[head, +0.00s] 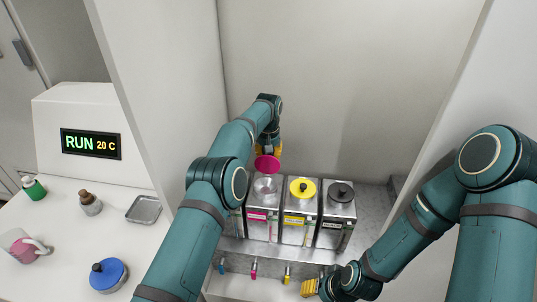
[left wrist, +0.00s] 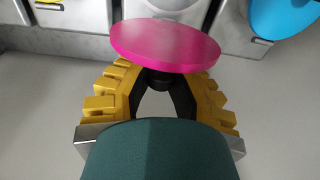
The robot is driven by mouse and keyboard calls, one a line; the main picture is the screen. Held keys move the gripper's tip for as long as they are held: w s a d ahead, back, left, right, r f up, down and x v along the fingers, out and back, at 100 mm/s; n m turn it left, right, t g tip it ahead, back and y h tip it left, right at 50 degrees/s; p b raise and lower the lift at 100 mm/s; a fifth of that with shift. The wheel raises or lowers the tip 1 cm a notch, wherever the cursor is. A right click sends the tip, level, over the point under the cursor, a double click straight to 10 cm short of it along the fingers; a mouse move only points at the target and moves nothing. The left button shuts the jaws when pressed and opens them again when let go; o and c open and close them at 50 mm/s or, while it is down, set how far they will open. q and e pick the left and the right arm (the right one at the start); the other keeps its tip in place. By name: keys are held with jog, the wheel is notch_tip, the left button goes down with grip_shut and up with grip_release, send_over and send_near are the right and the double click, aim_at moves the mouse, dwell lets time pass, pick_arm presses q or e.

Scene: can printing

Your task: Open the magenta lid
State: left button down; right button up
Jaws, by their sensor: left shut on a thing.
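The magenta lid (head: 267,163) is off its container and is held in the air above and behind the opening. My left gripper (head: 277,150) is shut on the lid; in the left wrist view its yellow fingers (left wrist: 160,82) close around the dark knob under the magenta disc (left wrist: 165,45). The magenta-labelled metal container (head: 264,192) stands with its round top uncovered. My right gripper (head: 311,287) is low at the front, near the dispensing nozzles; its finger opening cannot be made out.
Beside the magenta container stand one with a yellow lid (head: 302,188) and one with a black lid (head: 341,192). Small coloured nozzles (head: 287,272) stick out below. On the left counter are a blue lidded pot (head: 108,275), a metal tray (head: 144,209), bottles and a mug (head: 24,247).

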pick_arm(q)
jog(key=c, duration=0.8)
grip_release()
jog(key=shift+s+r, duration=0.15)
jog(key=shift+r, duration=1.7)
jog(key=shift+s+r, duration=0.1)
jog(key=shift+r, duration=1.75)
